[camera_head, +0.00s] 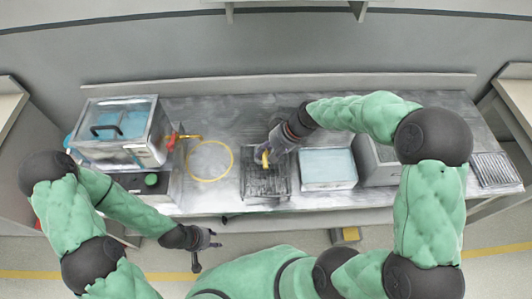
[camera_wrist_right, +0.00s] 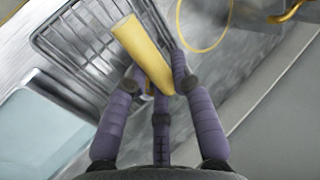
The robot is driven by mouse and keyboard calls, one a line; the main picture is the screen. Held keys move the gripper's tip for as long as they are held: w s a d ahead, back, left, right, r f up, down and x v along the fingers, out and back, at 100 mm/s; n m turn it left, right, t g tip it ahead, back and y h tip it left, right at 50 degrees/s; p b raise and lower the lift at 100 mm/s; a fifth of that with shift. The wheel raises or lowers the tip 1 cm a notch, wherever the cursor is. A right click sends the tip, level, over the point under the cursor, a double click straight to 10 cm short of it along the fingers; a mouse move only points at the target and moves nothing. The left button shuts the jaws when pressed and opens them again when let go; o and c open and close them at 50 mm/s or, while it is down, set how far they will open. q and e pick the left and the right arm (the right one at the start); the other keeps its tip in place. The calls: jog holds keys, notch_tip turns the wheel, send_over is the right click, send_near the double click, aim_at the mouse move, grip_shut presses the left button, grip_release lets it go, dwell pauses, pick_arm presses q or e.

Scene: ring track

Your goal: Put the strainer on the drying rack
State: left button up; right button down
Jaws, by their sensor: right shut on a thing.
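The drying rack (camera_head: 253,190) is a dark wire rack in the middle of the metal counter. My right gripper (camera_head: 268,152) is over its back part, pointing down. In the right wrist view my right gripper (camera_wrist_right: 158,88) is shut on a yellow, handle-like piece (camera_wrist_right: 143,50), which I take to be part of the strainer. The wire rack (camera_wrist_right: 75,45) shows behind and below it. I cannot make out the strainer's bowl, nor whether it touches the rack. My left gripper (camera_head: 207,252) is empty, fingers apart, in front of the counter.
A yellow ring (camera_head: 210,161) lies on the counter left of the rack. A clear lidded box (camera_head: 122,130) stands further left. A tray with a pale blue inside (camera_head: 327,168) is right of the rack. A slotted grille (camera_head: 495,170) is at the far right.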

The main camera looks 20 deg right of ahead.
jog(key=shift+f, duration=0.1)
jog(key=c, duration=1.1)
grip_release()
jog(key=shift+o, duration=0.2)
jog(key=shift+d+r, duration=0.15)
jog(key=shift+r, duration=0.25)
jog(key=p+v, duration=0.2)
jog(key=v, duration=0.9)
jog(key=shift+r+p, duration=0.15)
jog(key=shift+p, duration=0.25)
jog(key=shift+s, duration=0.1)
